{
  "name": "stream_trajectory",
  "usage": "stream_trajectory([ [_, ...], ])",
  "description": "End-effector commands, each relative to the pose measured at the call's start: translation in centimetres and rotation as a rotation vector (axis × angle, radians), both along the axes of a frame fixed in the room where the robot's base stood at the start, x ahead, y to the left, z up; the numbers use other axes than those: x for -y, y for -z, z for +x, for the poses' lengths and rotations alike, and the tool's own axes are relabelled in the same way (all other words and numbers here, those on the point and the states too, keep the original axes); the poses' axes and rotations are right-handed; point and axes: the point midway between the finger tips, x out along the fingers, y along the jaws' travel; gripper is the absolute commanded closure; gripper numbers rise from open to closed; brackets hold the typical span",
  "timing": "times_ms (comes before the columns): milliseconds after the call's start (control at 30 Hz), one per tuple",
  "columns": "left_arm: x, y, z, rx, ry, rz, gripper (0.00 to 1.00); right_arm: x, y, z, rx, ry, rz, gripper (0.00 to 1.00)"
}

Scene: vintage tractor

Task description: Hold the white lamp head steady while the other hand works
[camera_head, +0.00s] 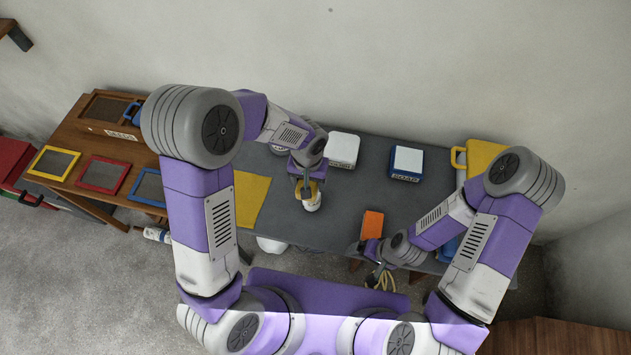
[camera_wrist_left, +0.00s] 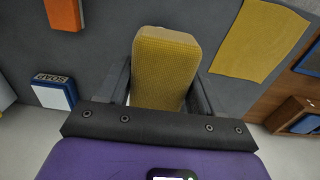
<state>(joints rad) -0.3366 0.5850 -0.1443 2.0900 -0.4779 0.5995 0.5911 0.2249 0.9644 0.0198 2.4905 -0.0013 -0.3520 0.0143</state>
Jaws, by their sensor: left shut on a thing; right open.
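My left gripper (camera_head: 305,190) is over the grey table and shut on a yellow block. In the left wrist view the yellow block (camera_wrist_left: 165,60) has a textured face and sits between both dark fingers. In the head view a small white piece (camera_head: 313,204) shows right below the yellow part at the fingers. I cannot tell whether it is the white lamp head or joined to the block. My right gripper (camera_head: 377,266) is open at the table's front edge, close to a pale looped cable (camera_head: 381,284).
An orange block (camera_head: 372,224) stands near the right gripper. A white box (camera_head: 342,148), a blue-and-white box (camera_head: 406,163) and a yellow container (camera_head: 484,156) stand farther back. A yellow cloth (camera_head: 250,198) lies left. Several coloured frames lie on the wooden table (camera_head: 72,128).

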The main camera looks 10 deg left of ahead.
Motion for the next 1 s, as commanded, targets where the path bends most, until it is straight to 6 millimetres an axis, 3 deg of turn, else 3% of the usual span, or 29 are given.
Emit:
stream_trajectory([
  [1000, -11.7, -4.1, 0.0, 0.0, -0.003, 0.0, 0.59, 0.0, -3.7, 0.0, 0.0, 0.0, 0.0, 0.05],
])
